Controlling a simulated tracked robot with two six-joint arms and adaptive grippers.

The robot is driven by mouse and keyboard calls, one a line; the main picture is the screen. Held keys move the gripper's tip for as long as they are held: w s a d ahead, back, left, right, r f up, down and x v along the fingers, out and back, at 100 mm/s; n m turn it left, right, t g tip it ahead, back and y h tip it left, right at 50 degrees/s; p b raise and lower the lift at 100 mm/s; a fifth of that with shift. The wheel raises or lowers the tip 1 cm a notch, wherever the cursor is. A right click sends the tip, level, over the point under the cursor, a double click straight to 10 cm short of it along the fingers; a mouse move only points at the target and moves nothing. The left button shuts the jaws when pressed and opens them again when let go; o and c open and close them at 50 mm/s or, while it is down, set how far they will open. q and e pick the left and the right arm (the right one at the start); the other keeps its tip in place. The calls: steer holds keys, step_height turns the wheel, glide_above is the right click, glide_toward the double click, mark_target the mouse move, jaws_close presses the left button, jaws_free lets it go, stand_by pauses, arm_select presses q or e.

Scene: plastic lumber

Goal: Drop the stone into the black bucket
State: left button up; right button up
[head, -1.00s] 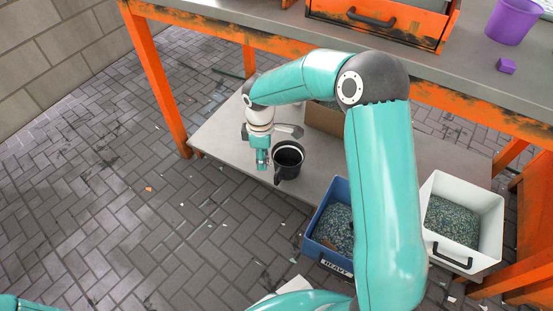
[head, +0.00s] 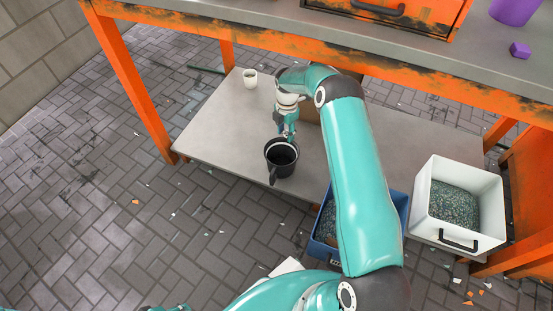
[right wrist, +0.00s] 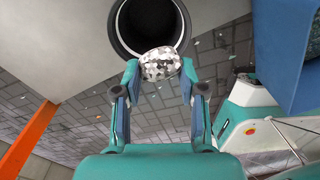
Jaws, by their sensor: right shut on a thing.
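The stone (right wrist: 160,65), speckled white and grey, is between the fingertips of my right gripper (right wrist: 161,72) in the right wrist view. The right gripper is shut on it. The black bucket (head: 272,170) stands upright on the low grey shelf in the head view, its handle toward the front. In the head view my right gripper (head: 288,135) is right at the bucket's far rim. In the right wrist view the bucket's mouth (right wrist: 150,22) is just beyond the stone, which overlaps its near rim. The stone cannot be made out in the head view.
A white cup (head: 250,79) stands on the low shelf (head: 215,135) behind the bucket. A blue bin (head: 323,250) and a white bin (head: 425,205) with granules are to the right. The orange-framed workbench (head: 300,47) overhangs the shelf.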

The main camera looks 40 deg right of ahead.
steer(key=shift+w+d+r, duration=0.35)
steer(key=shift+d, duration=0.15)
steer(key=f+b, duration=0.1)
steer(key=f, duration=0.1)
steer(key=f+b, duration=0.1)
steer(key=f, duration=0.1)
steer(key=f+b, duration=0.1)
steer(key=shift+a+f, duration=0.3)
steer(key=shift+f, duration=0.1)
steer(key=o, duration=1.2)
